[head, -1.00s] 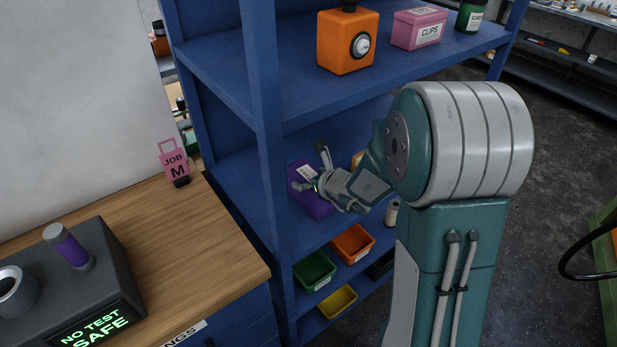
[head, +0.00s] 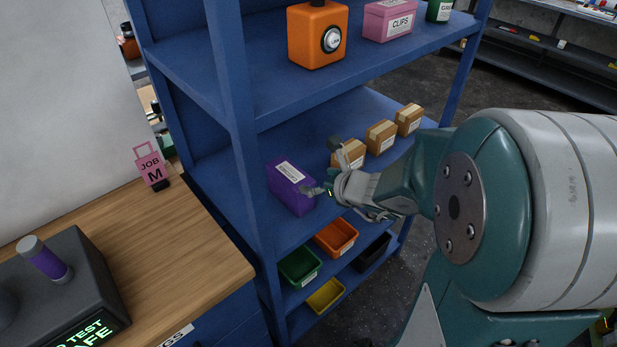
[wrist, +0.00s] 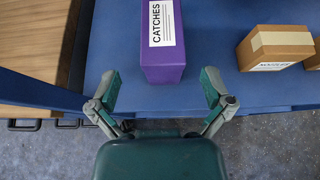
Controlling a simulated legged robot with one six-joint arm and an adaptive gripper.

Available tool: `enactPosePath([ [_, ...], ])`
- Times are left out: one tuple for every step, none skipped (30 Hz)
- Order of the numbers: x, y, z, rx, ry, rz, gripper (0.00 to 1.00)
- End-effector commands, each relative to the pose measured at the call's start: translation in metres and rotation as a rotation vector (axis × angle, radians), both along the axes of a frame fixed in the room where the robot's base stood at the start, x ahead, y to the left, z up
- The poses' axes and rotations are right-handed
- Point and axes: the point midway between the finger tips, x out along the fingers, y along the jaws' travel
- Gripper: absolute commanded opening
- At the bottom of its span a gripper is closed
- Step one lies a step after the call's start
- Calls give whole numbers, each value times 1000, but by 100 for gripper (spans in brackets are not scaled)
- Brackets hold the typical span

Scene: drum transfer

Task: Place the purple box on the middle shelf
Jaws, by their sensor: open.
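The purple box (head: 290,188) stands on the middle shelf (head: 225,165) of the blue rack, near its left end and front edge. In the wrist view the purple box (wrist: 163,45) shows a white label reading "CATCHES". My gripper (head: 322,168) is just to the right of the box in the head view. In the wrist view my gripper (wrist: 161,85) is open, its fingertips spread to either side of the box's near end, with nothing held between them. The box looks free of both fingers.
Several cardboard boxes (head: 380,137) stand in a row on the same shelf to the right. An orange container (head: 318,35) and pink clips box (head: 390,20) stand on the shelf above. Coloured bins (head: 336,238) sit below. A wooden bench (head: 190,240) is at left.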

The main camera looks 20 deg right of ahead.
Motion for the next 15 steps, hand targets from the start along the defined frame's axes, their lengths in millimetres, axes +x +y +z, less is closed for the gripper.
enactPosePath([
  [-2, 0, 2, -3, -1, 2, 100],
  [-3, 1, 3, -9, -4, 11, 100],
  [-5, 4, 6, -27, -11, 34, 100],
  [-7, 8, 8, -50, -20, 65, 100],
  [-9, 14, 12, -79, -30, 103, 100],
  [-14, 23, 17, -132, -51, 170, 100],
  [-18, 31, 22, -181, -69, 230, 100],
  [-23, 39, 27, -233, -90, 297, 100],
  [-32, 50, 33, -310, -118, 390, 100],
  [-39, 58, 37, -369, -139, 459, 100],
  [-45, 65, 40, -428, -161, 528, 100],
  [-55, 73, 44, -507, -190, 618, 100],
  [-62, 78, 47, -564, -210, 686, 100],
  [-70, 83, 49, -623, -229, 751, 100],
  [-79, 88, 51, -700, -255, 834, 100],
])
